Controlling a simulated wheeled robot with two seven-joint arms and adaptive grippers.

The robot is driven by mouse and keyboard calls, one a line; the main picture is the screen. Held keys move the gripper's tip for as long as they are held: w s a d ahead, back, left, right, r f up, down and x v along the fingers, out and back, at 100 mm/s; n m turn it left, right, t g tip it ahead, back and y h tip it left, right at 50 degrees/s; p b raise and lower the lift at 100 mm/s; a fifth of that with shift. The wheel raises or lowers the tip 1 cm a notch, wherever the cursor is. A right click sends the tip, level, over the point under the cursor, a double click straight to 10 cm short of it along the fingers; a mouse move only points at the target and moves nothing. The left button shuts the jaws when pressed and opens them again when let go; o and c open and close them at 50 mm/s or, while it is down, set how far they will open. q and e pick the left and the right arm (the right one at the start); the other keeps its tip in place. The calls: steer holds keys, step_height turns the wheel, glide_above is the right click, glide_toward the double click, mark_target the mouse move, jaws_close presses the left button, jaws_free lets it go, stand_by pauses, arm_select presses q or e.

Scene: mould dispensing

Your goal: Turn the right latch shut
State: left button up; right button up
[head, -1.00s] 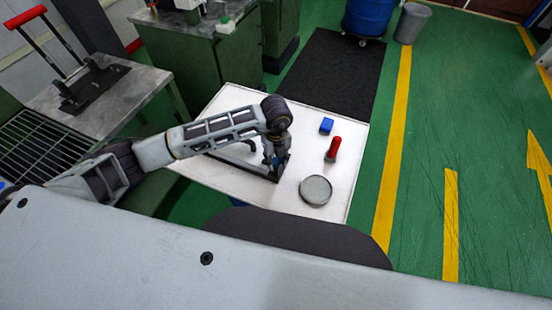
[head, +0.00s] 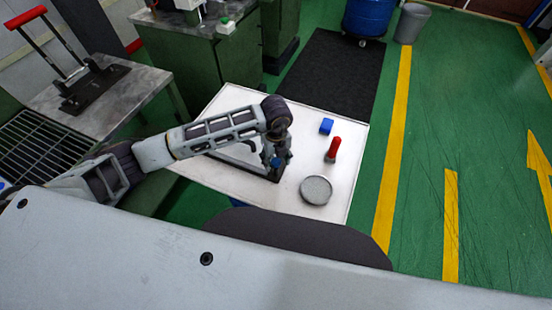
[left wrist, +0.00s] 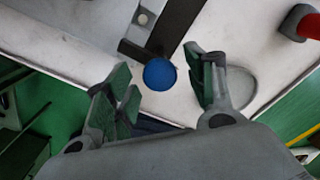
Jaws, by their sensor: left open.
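The latch's round blue knob (left wrist: 159,74) sits at the end of the dark frame (left wrist: 168,42) in the left wrist view. My left gripper (left wrist: 157,80) is open, with one green-padded finger on each side of the knob and gaps showing between pads and knob. In the head view my left gripper (head: 278,157) points down at the near right corner of the dark mould frame (head: 248,168), and the blue knob (head: 276,162) shows between its fingers. The arm hides much of the mould. My right gripper is not in view.
A side bench (head: 100,105) holds a red-handled press (head: 90,85).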

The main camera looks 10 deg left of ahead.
mark_target(276, 162)
arm_select(q)
step_height(276, 162, up, 12)
stand_by(0.8)
stand_by(0.7)
